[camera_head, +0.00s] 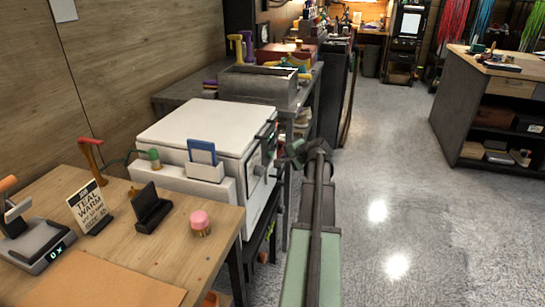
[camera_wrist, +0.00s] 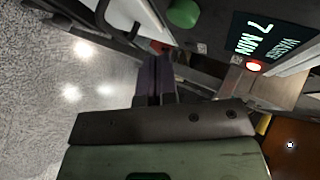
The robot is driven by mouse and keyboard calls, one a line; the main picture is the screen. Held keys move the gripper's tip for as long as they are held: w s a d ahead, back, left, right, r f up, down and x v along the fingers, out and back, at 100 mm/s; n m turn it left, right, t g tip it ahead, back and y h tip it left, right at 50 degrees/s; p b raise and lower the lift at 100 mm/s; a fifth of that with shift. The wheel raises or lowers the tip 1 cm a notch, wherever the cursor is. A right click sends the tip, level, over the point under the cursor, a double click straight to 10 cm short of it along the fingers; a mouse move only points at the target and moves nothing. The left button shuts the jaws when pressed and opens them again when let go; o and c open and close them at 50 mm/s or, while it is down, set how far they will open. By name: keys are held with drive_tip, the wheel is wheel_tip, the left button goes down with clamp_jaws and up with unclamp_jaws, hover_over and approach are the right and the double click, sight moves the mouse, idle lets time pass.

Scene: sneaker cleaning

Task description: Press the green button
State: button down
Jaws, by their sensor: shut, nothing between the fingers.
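The green button (camera_wrist: 184,13) is a round, domed knob at the top of the wrist view, on the front of a machine. Beside it is a dark display (camera_wrist: 262,38) with lit text that seems to read "7 MIN" and "WASHER". A red lit button (camera_wrist: 253,66) sits below the display. My gripper (camera_wrist: 155,62) is shut and empty, its dark fingers pointing toward the machine front, apart from the green button. In the head view the white washer (camera_head: 205,135) stands left of my arm; its front is seen edge-on, and the green button cannot be made out.
A wooden table (camera_head: 170,245) with a pink-topped jar (camera_head: 200,223), a sign (camera_head: 90,207) and a scale (camera_head: 36,245) stands at front left. A grey bench (camera_head: 185,95) is behind the washer. The floor (camera_head: 410,200) to the right is clear up to a cabinet (camera_head: 490,110).

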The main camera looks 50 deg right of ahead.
drive_tip(key=s, duration=0.1)
drive_tip(key=s+d, duration=0.1)
drive_tip(key=s, duration=0.1)
drive_tip(key=shift+s+d, duration=0.2)
drive_tip(key=shift+d, duration=0.05)
idle(0.5)
